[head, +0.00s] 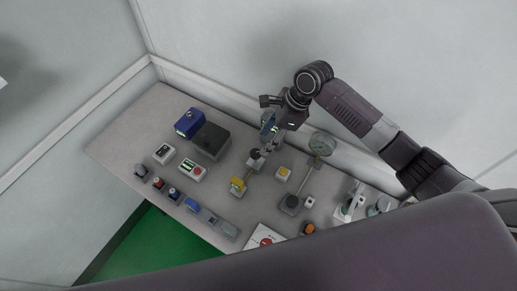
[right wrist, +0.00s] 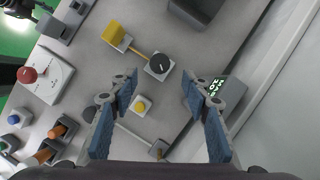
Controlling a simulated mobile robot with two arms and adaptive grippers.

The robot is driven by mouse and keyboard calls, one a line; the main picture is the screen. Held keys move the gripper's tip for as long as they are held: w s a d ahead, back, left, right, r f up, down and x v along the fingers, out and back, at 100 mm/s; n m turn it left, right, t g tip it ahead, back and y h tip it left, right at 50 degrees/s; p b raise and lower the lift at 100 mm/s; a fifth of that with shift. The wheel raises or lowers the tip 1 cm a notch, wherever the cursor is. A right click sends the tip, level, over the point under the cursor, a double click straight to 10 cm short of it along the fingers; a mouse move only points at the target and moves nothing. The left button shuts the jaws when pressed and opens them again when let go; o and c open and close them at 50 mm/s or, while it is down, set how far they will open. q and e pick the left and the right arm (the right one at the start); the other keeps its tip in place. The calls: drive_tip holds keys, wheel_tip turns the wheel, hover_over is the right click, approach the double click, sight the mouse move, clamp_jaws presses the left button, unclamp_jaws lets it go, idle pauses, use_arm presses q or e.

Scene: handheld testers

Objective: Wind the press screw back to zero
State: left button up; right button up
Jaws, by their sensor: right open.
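A black round knob with a white mark (right wrist: 159,65) sits on a small grey block, joined by a yellow rod to a yellow piece (right wrist: 116,36). It seems to be the press screw, but I cannot be sure. In the head view the knob (head: 254,160) and the yellow piece (head: 237,185) stand mid-bench. My right gripper (right wrist: 158,80) is open and empty, its blue-padded fingers on either side of the knob in the picture. Whether they reach its height is unclear. In the head view the right gripper (head: 265,146) is just above the knob. My left gripper is not in view.
A yellow-button box (right wrist: 141,105) and a green-digit display (right wrist: 215,91) are close by. A round gauge (head: 322,143) stands right of the gripper. Blue (head: 188,122) and black (head: 211,140) boxes stand left. A red-knobbed plate (head: 265,241) is at the front. The wall runs behind the bench.

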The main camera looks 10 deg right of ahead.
sight(256, 152)
drive_tip(key=x, duration=0.7)
drive_tip(key=shift+p, duration=0.4)
